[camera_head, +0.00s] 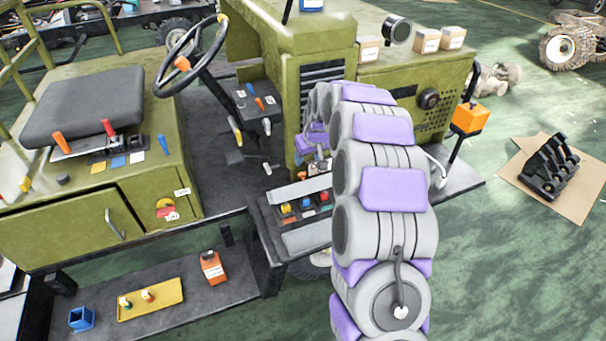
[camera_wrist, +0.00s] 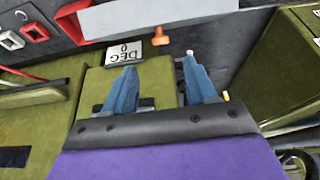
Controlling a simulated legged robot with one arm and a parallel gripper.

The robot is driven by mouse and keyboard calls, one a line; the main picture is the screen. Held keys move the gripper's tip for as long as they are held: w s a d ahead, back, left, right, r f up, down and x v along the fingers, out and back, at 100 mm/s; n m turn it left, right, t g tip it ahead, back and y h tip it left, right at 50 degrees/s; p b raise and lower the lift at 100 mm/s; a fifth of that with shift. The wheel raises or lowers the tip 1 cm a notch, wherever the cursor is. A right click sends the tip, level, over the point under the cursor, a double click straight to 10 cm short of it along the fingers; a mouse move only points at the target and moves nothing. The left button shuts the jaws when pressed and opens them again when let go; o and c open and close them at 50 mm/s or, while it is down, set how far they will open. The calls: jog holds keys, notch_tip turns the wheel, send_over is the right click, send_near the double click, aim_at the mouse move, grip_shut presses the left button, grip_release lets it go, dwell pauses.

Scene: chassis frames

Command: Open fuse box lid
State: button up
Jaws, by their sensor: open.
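My gripper (camera_wrist: 160,62) is open, with its two blue fingers apart and nothing held between them. An olive panel (camera_wrist: 155,88) shows between and behind the fingers; I cannot tell whether it is the fuse box lid or whether a finger touches it. A white label with upside-down lettering (camera_wrist: 124,53) lies just beyond the left finger. In the head view my gripper is hidden by my arm. A dark unit with yellow, blue and red blocks (camera_head: 305,207) sits left of my arm, between grey plates. I cannot tell for sure which part is the fuse box.
The olive vehicle has a steering wheel (camera_head: 190,55), a grey seat (camera_head: 84,105) and a hood with small boxes (camera_head: 427,41).

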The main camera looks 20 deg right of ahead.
aim_at(303, 173)
jog(key=b+x, duration=0.1)
jog(key=x, duration=0.9)
jog(key=shift+w+f+b, duration=0.25)
jog(key=shift+f+b, duration=0.1)
grip_shut()
